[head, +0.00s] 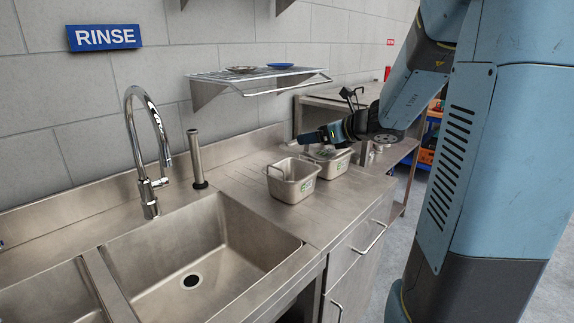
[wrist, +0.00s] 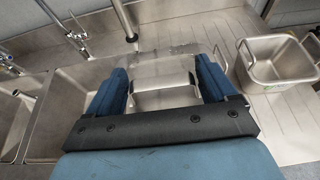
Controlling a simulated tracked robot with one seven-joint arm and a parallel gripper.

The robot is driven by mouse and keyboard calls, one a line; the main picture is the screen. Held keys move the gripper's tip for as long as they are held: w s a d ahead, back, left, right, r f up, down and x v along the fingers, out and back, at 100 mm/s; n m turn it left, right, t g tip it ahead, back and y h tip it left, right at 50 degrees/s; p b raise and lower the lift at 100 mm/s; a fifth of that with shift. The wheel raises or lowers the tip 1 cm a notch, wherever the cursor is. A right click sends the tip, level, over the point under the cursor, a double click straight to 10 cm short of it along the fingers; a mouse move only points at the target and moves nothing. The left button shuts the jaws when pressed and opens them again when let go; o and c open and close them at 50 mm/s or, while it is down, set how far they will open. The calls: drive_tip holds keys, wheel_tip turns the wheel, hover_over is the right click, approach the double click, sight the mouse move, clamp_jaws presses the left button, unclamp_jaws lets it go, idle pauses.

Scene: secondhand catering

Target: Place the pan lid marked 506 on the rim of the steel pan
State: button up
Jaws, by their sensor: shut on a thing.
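My gripper (head: 304,138) is over the drainboard, close above and behind the steel pans. In the wrist view my gripper (wrist: 166,78) has its two blue fingers on either side of a flat steel piece, the pan lid (wrist: 160,68), and is shut on it.
A second steel pan (head: 333,164) stands behind the first, partly under my arm. The sink basin (head: 225,255) with a tall tap (head: 140,150) lies left, beside an upright pipe (head: 196,160). A wall rack (head: 262,82) holds two plates. The front drainboard is clear.

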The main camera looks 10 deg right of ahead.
drive_tip(key=w+a+f, duration=0.2)
drive_tip(key=w+f, duration=1)
drive_tip(key=w, duration=0.1)
drive_tip(key=shift+w+a+f, duration=0.2)
drive_tip(key=shift+w+a, duration=0.05)
drive_tip(key=shift+a, duration=0.15)
drive_tip(key=shift+f, duration=0.25)
drive_tip(key=shift+c, duration=0.5)
drive_tip(key=o, duration=1.1)
drive_tip(key=shift+c, duration=0.2)
